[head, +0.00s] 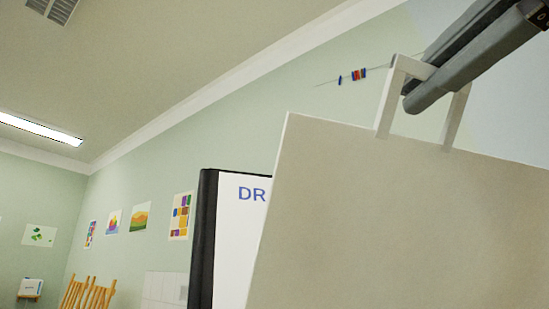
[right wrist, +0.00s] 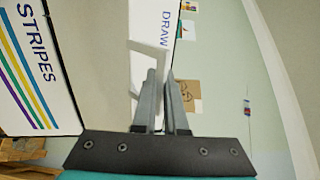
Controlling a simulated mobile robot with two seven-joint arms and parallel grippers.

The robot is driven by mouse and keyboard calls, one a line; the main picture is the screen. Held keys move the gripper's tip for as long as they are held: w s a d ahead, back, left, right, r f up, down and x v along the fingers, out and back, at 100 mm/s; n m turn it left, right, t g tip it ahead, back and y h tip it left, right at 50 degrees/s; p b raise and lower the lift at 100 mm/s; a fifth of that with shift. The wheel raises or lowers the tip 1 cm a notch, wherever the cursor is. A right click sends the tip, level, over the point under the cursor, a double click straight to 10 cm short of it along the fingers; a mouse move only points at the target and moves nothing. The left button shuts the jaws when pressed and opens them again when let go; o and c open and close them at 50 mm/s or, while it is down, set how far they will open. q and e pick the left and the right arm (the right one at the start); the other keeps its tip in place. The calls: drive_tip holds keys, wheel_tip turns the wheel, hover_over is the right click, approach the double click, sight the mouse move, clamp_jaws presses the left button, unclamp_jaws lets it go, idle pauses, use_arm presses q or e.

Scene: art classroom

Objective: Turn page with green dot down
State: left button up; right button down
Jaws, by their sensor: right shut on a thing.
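A large plain beige page (head: 400,230) fills the lower right of the head view, tilted, with a pale handle (head: 385,100) on its upper edge. My right gripper (head: 408,102) comes in from the upper right and is shut on this handle. In the right wrist view its fingers (right wrist: 162,76) close on the handle beside the beige page (right wrist: 98,60). No green dot shows on the visible face of the page. My left gripper is not in view.
Behind the page is a white panel with a black edge and blue "DR" lettering (head: 232,235); the right wrist view reads "DRAW" (right wrist: 157,20). A "STRIPES" panel (right wrist: 35,85) stands left there. Pictures hang on the green wall (head: 140,218). Wooden easels (head: 88,293) stand at lower left.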

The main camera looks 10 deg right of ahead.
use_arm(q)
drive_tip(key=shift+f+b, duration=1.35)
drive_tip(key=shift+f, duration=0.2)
use_arm(e)
drive_tip(key=s+f, duration=0.5)
drive_tip(key=shift+s+d+f, duration=0.2)
drive_tip(key=shift+s+d, duration=0.05)
drive_tip(key=shift+s, duration=0.05)
